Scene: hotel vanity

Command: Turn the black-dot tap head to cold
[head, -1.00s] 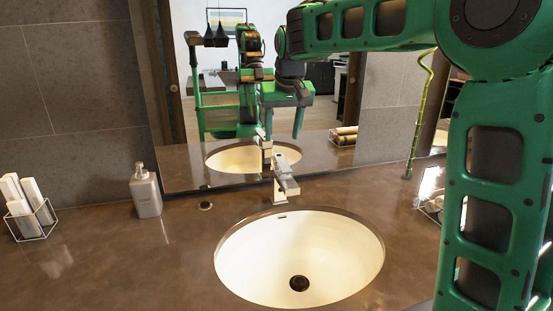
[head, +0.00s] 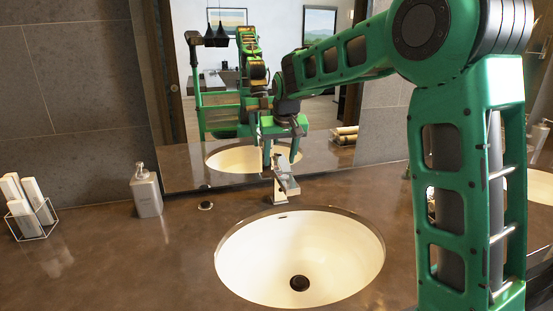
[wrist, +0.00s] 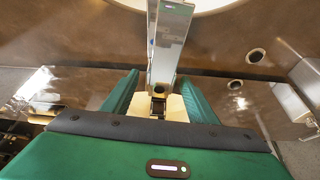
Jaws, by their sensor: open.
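The silver tap (head: 284,186) stands behind the white basin (head: 243,250), with its flat lever pointing out over the bowl. It also shows in the wrist view (wrist: 171,45), where the lever runs up the picture toward the basin rim. My gripper (head: 281,150) is above and behind the tap, pointing down. In the wrist view its green fingers (wrist: 158,88) are apart, one on each side of the tap's rear end. I cannot tell whether they touch it. I cannot make out a black dot in either view.
A mirror (head: 190,160) stands close behind the tap and reflects my arm. A soap dispenser (head: 146,192) and a wire holder (head: 32,222) with white items are at the left. The brown counter (head: 100,260) between them and the basin is mostly clear.

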